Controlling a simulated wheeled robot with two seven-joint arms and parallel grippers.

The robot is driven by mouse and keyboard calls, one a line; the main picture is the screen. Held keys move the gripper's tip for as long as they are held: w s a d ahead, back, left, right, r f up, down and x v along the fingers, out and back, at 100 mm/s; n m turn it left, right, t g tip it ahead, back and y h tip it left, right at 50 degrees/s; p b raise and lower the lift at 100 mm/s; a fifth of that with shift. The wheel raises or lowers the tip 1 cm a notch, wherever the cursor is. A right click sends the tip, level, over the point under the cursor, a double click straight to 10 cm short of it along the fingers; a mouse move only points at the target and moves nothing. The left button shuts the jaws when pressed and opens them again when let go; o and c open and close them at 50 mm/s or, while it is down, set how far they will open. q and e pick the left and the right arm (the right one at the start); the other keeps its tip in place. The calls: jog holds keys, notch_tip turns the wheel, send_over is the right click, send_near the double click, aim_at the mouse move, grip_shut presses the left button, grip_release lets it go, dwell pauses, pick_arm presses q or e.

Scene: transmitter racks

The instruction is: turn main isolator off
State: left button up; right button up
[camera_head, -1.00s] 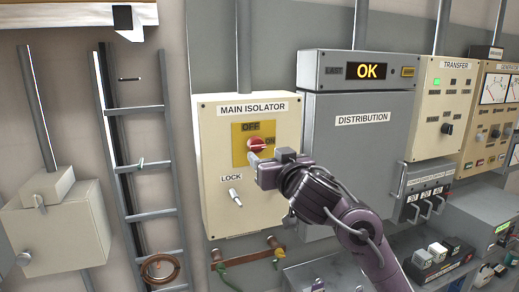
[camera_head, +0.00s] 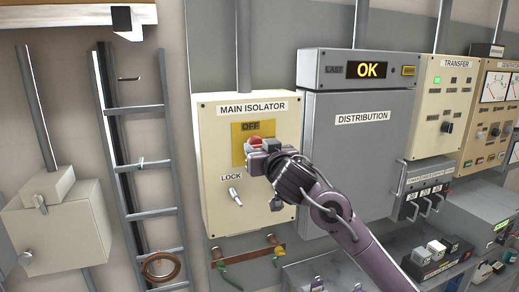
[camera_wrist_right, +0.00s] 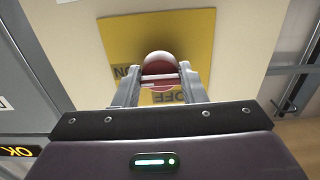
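The main isolator (camera_head: 217,151) is a cream box with a yellow plate (camera_head: 240,130) marked OFF above. Its red rotary knob (camera_head: 255,140) is partly hidden by my right gripper (camera_head: 257,152). In the right wrist view, my right gripper (camera_wrist_right: 160,88) stands in front of the yellow plate, its two fingers apart on either side of the knob's pale red handle bar (camera_wrist_right: 158,81). The bar lies across the gap, along the line towards ON. Whether the fingers touch its ends I cannot tell. My left gripper is not in view.
A LOCK switch (camera_head: 235,196) sits below the knob on the same box. The grey distribution cabinet (camera_head: 350,170) stands close on the right, with a lit OK display (camera_head: 367,70) above it. A ladder (camera_head: 147,165) is at the left.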

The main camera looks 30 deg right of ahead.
jog(key=shift+c, duration=1.4)
jog(key=shift+n, duration=0.3)
jog(key=shift+d+n+b, duration=0.1)
jog(key=shift+n+b, duration=2.2)
jog(key=shift+n, duration=6.6)
jog(key=o, duration=1)
jog(key=shift+c, duration=0.2)
